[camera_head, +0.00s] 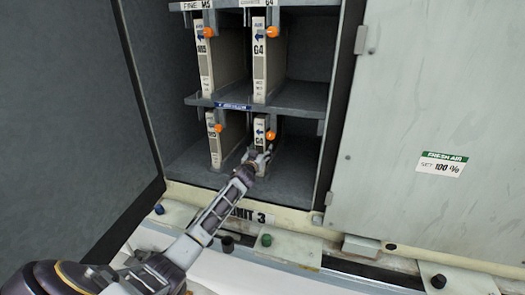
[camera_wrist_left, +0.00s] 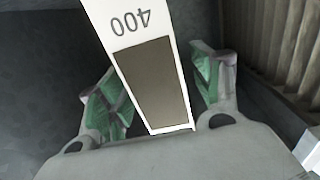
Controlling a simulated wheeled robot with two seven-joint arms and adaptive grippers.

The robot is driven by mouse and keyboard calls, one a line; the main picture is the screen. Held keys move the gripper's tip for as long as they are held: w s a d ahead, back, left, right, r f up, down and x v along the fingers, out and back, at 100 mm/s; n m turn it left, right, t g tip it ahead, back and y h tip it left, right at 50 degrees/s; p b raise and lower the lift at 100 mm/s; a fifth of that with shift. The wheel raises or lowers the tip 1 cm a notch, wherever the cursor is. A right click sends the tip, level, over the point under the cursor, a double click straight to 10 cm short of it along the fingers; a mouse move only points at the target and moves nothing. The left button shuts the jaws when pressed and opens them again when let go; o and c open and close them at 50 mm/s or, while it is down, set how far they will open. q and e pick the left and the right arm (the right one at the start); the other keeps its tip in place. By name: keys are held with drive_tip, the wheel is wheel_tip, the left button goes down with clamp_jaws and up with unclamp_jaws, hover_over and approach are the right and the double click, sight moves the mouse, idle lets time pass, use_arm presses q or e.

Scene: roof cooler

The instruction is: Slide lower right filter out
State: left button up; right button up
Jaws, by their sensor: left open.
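The lower right filter (camera_head: 259,128) stands upright in the lower bay of the open cabinet. It has a narrow cream front edge marked G4 and an orange knob at its right side. My left gripper (camera_head: 259,157) is at the lower end of that edge, partly covering it. In the left wrist view, a white strip marked 400 (camera_wrist_left: 140,22) with a dark brown panel lies between the fingers of the open left gripper (camera_wrist_left: 160,86). A gap shows at each side, with no clear finger contact. My right gripper is not in view.
The lower left filter (camera_head: 214,142) stands close on the left. Two upper filters (camera_head: 205,62) (camera_head: 259,58) stand above the middle shelf (camera_head: 300,97). The lower bay's right side is empty. Pleated material (camera_wrist_left: 282,45) shows at right in the wrist view.

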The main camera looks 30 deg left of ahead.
use_arm(q)
drive_tip(key=shift+b+x, duration=0.4)
drive_tip(key=shift+x, duration=0.7)
clamp_jaws()
